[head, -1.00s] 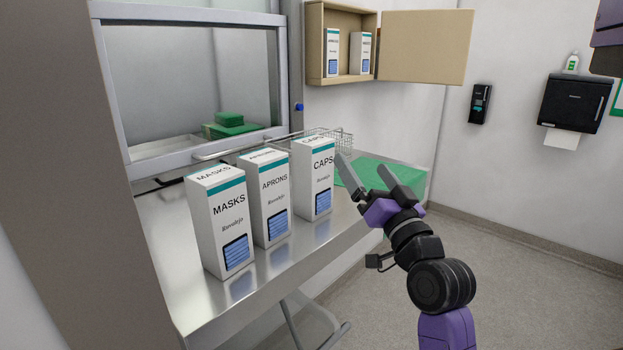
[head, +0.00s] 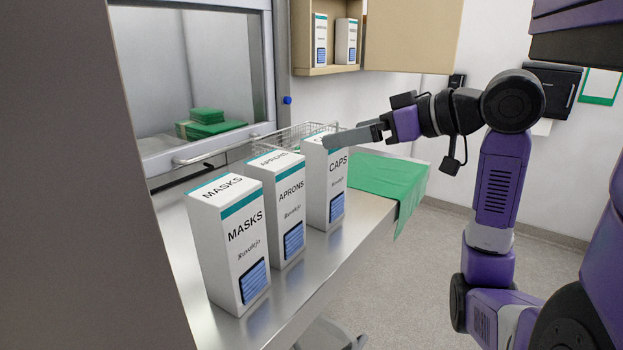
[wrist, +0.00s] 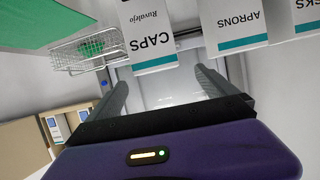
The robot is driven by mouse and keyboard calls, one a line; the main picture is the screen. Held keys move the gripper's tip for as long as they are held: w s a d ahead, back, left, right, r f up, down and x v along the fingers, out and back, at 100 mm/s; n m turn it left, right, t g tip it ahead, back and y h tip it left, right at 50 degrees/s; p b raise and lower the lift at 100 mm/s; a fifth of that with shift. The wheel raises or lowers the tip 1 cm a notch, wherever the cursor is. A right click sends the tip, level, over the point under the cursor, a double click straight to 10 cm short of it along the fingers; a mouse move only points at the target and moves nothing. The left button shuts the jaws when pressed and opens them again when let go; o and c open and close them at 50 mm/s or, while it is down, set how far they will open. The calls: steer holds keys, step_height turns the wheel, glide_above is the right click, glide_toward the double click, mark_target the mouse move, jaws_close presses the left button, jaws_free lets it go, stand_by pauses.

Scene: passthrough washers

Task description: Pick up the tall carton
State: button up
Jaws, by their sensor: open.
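Three white cartons with teal bands stand upright in a row on the steel counter: the MASKS carton (head: 226,240), the APRONS carton (head: 278,206) and the CAPS carton (head: 326,182). They look alike in shape; I cannot tell which is the tall one. My gripper (head: 335,139) points left at the top of the CAPS carton, and a finger hides part of its top. In the wrist view my gripper (wrist: 162,80) has its fingers spread with nothing between them. The CAPS carton (wrist: 150,38) shows upside down just beyond the fingertips; contact cannot be told.
A wire basket (head: 290,139) stands behind the cartons, and a green cloth (head: 385,180) hangs over the counter's right end. The open wall cabinet (head: 300,72) holds two more cartons. A window (head: 190,75) is behind the counter (head: 335,245).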

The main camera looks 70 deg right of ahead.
mark_target(326, 171)
steer(key=p+x, duration=0.1)
steer(key=x, duration=0.6)
steer(key=shift+d+f, duration=0.25)
steer(key=shift+f, duration=0.25)
steer(key=shift+w, duration=0.1)
jaws_close()
